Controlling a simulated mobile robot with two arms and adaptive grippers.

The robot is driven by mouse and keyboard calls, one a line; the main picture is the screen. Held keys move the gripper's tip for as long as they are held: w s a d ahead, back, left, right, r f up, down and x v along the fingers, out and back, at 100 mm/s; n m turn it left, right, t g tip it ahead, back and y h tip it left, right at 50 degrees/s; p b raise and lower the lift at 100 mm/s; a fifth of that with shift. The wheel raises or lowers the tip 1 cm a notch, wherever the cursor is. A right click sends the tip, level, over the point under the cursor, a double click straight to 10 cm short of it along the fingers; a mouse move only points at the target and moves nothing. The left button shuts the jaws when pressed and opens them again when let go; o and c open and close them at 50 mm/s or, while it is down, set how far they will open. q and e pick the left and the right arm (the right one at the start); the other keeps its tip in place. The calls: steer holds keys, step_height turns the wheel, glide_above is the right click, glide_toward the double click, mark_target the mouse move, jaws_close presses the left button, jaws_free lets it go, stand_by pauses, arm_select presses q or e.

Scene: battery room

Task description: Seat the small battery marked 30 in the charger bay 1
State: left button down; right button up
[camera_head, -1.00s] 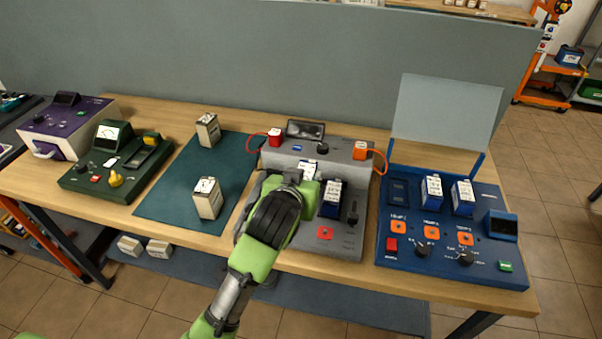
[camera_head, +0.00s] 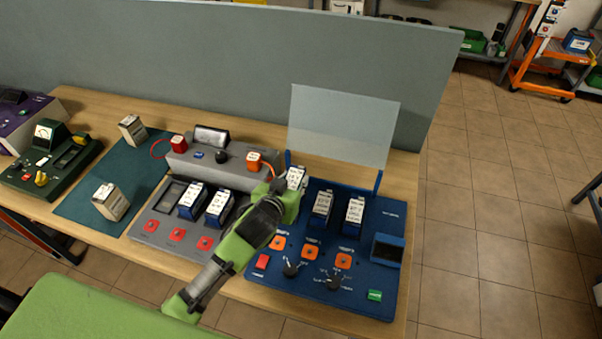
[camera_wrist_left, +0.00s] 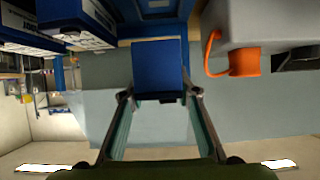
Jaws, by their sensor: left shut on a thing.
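My left gripper (camera_head: 285,198) is shut on a small blue battery with a white marked top (camera_head: 297,177). The battery (camera_wrist_left: 160,68) also shows between the fingers (camera_wrist_left: 160,98) in the left wrist view. It is over the left part of the blue unit with bays (camera_head: 392,222). The gripper and battery cover the leftmost bay; whether the battery touches it, I cannot tell. Two blue batteries (camera_head: 321,205) and (camera_head: 354,215) stand upright in the bays to the right. The number on the held battery is too small to read. My right gripper is not in view.
A clear raised lid (camera_head: 343,125) stands behind the bays. On the left, a grey unit (camera_head: 150,225) holds two blue batteries (camera_head: 191,202) and (camera_head: 218,208); its left bay is empty. Its orange terminal (camera_wrist_left: 243,62) is close by. Two pale batteries stand on a green mat (camera_head: 75,207).

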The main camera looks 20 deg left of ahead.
arm_select(q)
steer(key=shift+a+f+b, duration=0.2)
steer(key=shift+f+b, duration=0.05)
steer(key=shift+b, duration=0.05)
steer(key=shift+s+a+f+b, duration=0.1)
steer(key=shift+a+f+b, duration=0.05)
steer(key=shift+f+b, duration=0.4)
steer(key=shift+s+a+f+b, duration=0.1)
steer(key=shift+f+b, duration=0.35)
steer(key=shift+b, duration=0.05)
steer(key=shift+w+d+f+b, duration=0.1)
steer(key=shift+f+b, duration=0.55)
steer(key=shift+w+d+f+b, duration=0.1)
steer(key=shift+f+b, duration=0.5)
steer(key=shift+s+f+b, duration=0.1)
steer(key=shift+f+b, duration=0.2)
steer(key=shift+b, duration=0.05)
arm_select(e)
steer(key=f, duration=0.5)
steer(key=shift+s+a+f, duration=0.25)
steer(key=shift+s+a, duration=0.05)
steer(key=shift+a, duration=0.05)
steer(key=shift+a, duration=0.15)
arm_select(q)
steer(key=shift+p, duration=0.35)
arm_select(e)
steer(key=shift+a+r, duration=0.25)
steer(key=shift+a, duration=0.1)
